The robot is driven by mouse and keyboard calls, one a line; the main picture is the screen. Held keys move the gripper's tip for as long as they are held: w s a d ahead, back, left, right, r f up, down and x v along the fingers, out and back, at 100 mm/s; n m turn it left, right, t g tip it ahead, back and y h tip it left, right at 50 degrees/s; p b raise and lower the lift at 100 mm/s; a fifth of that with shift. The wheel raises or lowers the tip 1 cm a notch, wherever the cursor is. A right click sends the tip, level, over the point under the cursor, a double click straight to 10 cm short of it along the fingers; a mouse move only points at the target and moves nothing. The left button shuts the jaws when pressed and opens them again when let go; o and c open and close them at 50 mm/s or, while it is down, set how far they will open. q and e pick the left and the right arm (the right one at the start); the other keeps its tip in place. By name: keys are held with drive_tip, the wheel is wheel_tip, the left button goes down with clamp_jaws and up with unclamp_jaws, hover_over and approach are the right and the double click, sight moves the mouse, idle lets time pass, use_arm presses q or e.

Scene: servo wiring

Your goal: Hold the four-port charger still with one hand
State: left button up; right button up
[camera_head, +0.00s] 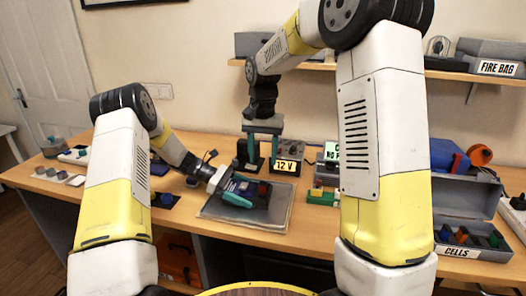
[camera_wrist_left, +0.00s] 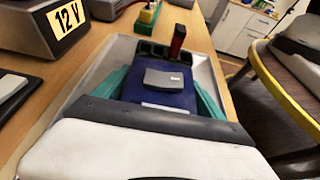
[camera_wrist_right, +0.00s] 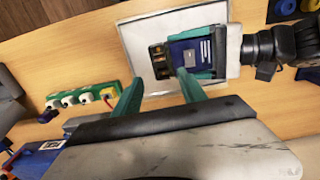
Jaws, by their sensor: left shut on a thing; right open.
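The four-port charger (camera_head: 241,187) is a blue block with a grey label patch and a row of dark ports at one end. It lies over the grey tray (camera_head: 240,223) and also shows in the left wrist view (camera_wrist_left: 158,98) and the right wrist view (camera_wrist_right: 188,50). My left gripper (camera_head: 249,194) is shut on it, with a teal finger on each side. A red piece (camera_wrist_left: 178,42) stands up at the port end. My right gripper (camera_head: 262,158) is open and empty, above the bench behind the tray. Its teal fingers (camera_wrist_right: 160,80) point toward the charger without touching it.
A dark box labelled 12 V (camera_head: 286,166) stands behind the tray. A green block with coloured pieces (camera_head: 322,196) sits to the right of the tray. An open grey CELLS case (camera_head: 470,250) is at far right. Small parts lie at the left of the bench.

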sight(263, 183)
wheel_tip(263, 183, down, 10)
drive_tip(key=shift+f, duration=0.2)
drive_tip(key=shift+c, duration=0.4)
clamp_jaws()
